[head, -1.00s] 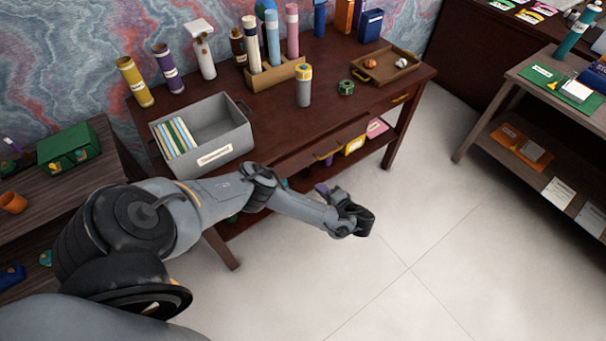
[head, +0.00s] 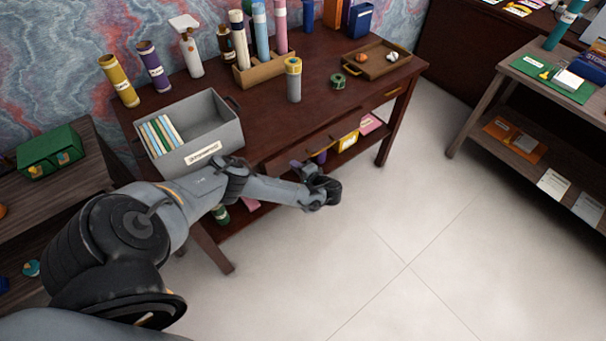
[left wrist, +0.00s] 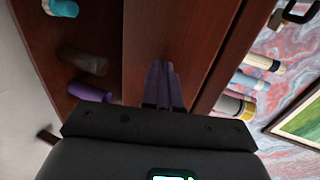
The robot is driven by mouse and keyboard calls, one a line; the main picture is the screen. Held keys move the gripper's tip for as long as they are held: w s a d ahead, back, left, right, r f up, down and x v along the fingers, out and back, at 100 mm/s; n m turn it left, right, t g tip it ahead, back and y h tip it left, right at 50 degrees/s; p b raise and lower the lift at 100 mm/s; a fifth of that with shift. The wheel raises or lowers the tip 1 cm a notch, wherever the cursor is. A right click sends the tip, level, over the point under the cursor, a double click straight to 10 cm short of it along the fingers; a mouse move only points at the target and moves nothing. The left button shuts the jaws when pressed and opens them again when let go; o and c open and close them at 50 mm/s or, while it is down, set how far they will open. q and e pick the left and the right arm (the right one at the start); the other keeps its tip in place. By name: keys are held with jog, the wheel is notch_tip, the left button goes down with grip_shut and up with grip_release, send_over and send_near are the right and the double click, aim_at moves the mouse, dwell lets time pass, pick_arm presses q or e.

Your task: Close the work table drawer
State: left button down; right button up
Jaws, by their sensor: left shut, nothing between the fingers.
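The dark red-brown work table (head: 215,78) stands in the middle of the head view. Its drawer (head: 300,148) is on the front side, with a brass handle (head: 325,150); it seems to stick out a little from under the top. My left gripper (head: 296,165) is at this drawer's front, left of the handle, with purplish fingers. In the left wrist view the shut fingers (left wrist: 164,85) point at the brown drawer front (left wrist: 170,35), touching or very near it; I cannot tell which. They hold nothing. My right gripper is out of view.
A grey bin (head: 215,128) of files, a grey-yellow bottle (head: 294,82), a green tape roll (head: 338,81) and a wooden tray (head: 385,68) stand on the table. A lower shelf (head: 262,200) holds several items. Open floor (head: 400,210) lies in front. Side shelves flank the table.

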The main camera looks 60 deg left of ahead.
aim_at(289, 158)
pick_arm(q)
jog(key=shift+a, duration=0.5)
jog(key=shift+s+a, duration=0.1)
jog(key=a, duration=0.2)
jog(key=s+a, duration=0.1)
jog(key=a, duration=0.1)
jog(key=shift+a, duration=0.3)
jog(key=shift+d, duration=0.15)
